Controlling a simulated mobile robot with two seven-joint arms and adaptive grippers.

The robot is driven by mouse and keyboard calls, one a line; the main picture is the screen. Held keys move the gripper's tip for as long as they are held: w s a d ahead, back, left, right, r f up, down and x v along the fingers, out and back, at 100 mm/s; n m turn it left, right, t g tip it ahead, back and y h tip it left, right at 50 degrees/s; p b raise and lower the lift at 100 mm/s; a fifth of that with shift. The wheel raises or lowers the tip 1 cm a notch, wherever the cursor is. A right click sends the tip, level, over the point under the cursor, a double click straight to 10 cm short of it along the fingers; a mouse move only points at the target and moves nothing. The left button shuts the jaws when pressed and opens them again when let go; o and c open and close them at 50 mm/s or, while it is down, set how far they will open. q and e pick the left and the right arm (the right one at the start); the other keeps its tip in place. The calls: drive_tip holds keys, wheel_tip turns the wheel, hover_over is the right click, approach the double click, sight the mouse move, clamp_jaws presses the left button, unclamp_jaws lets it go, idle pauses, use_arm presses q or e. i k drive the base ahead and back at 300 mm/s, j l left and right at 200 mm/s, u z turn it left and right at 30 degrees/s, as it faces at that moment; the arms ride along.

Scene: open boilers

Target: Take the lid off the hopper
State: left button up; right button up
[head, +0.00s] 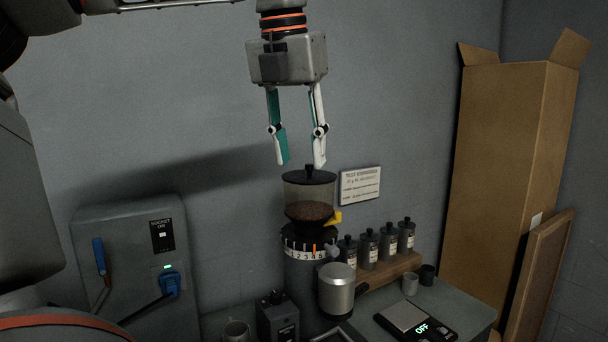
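The hopper (309,195) is a clear, smoky container with brown beans in it, on top of a dark grinder (306,262) with a numbered dial. Its dark lid (309,175) with a small black knob (309,170) sits on the hopper's top. My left gripper (301,164) points down just above the lid. Its two fingers, with teal inner pads, are apart, with nothing seen between them. The fingertips are near the height of the knob in the picture; whether they touch anything I cannot tell. My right gripper is not in view.
A grey socket box (132,255) with a blue plug stands at the left. Several jars (389,242) on a wooden stand, a metal cup (336,288) and a scale (415,318) are close right. A tall cardboard box (505,170) stands far right. The wall is behind.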

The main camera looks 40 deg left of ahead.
sight(309, 176)
drive_tip(key=i+j, duration=0.7)
drive_tip(key=j, duration=0.2)
